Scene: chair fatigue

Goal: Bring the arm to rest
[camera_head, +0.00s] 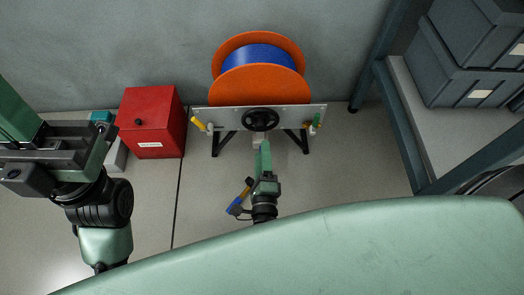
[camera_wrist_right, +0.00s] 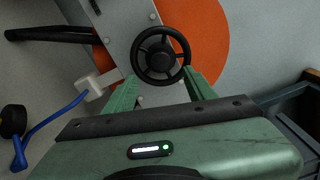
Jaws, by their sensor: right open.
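My right gripper (camera_head: 264,150) points at the black handwheel (camera_head: 260,120) on the front of the reel stand. In the right wrist view the handwheel (camera_wrist_right: 157,55) sits at the tips of my two green fingers (camera_wrist_right: 160,78), which are spread apart with nothing clamped between them. I cannot tell whether they touch the rim. My left arm is at the left edge of the head view, its gripper (camera_head: 20,115) partly cut off by the frame; its jaw state is unclear.
The reel stand's grey plate (camera_head: 225,117) carries an orange reel (camera_head: 258,85) with blue winding (camera_head: 258,57). A red box (camera_head: 152,120) stands left of it. Grey crates (camera_head: 465,75) sit on a shelf (camera_head: 408,75) at right.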

